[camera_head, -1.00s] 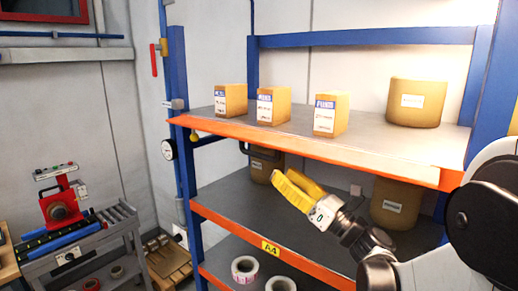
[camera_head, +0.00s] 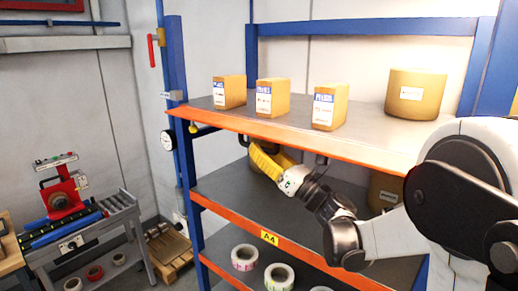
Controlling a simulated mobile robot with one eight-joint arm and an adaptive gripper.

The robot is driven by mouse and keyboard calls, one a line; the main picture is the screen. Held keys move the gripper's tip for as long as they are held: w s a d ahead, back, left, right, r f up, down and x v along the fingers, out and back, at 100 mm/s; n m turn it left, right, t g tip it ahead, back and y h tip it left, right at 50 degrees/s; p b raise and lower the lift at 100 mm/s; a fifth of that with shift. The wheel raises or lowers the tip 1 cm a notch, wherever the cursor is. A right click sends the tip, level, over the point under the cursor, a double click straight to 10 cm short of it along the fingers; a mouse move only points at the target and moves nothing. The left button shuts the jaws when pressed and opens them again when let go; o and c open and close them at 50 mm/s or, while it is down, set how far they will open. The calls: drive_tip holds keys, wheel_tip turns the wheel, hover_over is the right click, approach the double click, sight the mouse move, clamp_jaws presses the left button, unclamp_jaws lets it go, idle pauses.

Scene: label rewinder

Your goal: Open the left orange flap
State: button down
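My gripper (camera_head: 262,156), with yellow fingers, is just under the front edge of the upper shelf, left of the shelf's middle. Its fingers point up and to the left, close to a dark handle-like part (camera_head: 245,140) under that edge. I cannot tell whether they touch it. The fingers overlap in this view, so the gap between them is unclear. An orange front strip (camera_head: 340,153) runs along the upper shelf, and another orange strip (camera_head: 222,213) along the lower one. I cannot make out a separate left flap for sure.
Several boxes (camera_head: 272,97) and a round brown container (camera_head: 414,95) stand on the upper shelf (camera_head: 365,124). Label rolls (camera_head: 245,257) lie at the bottom. A blue post (camera_head: 178,80) bounds the shelf's left. A red machine (camera_head: 62,192) stands on a bench further left.

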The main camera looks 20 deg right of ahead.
drive_tip(key=m+h, duration=0.1)
drive_tip(key=r+m, duration=0.1)
drive_tip(key=m, duration=0.1)
drive_tip(key=a+r+m+t+h, duration=0.1)
drive_tip(key=m, duration=0.1)
drive_tip(key=shift+s+h, duration=0.3)
drive_tip(key=c, duration=1.4)
unclamp_jaws()
drive_tip(key=v, duration=1.2)
drive_tip(key=shift+d, duration=0.1)
